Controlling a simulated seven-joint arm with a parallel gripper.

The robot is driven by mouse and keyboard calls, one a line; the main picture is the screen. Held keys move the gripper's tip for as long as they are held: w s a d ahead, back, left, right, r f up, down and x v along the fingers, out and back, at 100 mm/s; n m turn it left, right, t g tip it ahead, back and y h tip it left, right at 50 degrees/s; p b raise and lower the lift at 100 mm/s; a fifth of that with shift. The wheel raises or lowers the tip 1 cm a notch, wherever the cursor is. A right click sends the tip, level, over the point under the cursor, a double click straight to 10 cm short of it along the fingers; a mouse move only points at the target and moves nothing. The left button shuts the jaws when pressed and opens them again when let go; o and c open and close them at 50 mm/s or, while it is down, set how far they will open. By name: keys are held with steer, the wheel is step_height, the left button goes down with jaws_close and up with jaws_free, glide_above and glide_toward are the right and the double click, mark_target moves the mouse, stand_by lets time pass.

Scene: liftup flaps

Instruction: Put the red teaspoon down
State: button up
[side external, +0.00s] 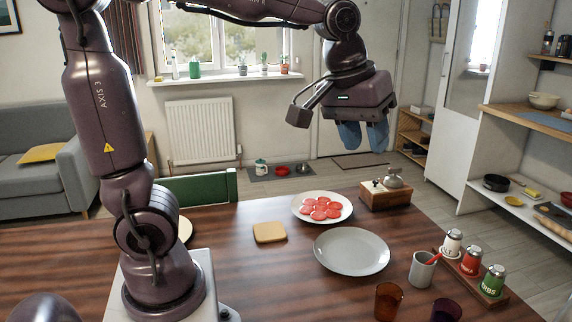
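A thin red handle, which looks like the red teaspoon (433,258), sticks out of a grey cup (422,272) on the right part of the table; its lower end is hidden inside the cup. My gripper (364,140) hangs high above the far side of the table, up and to the left of the cup and well apart from it. Its two blue fingers point down with a gap between them, and I see nothing held there.
A bare grey plate (352,262) lies left of the cup. A rack (464,277) of shakers stands to its right, with glasses (388,301) in front. A plate of red slices (301,212), a wooden box (384,199) and a yellowish slice (270,233) lie farther back.

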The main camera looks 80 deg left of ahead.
steer(key=shift+o, duration=0.4)
steer(key=s+f+m+t, duration=0.1)
steer(key=s+m, duration=0.5)
steer(key=s, duration=0.6)
steer(key=shift+d+f+t, duration=0.3)
steer(key=shift+f+t, duration=0.1)
steer(key=shift+f, duration=0.5)
steer(key=shift+s+f, duration=0.2)
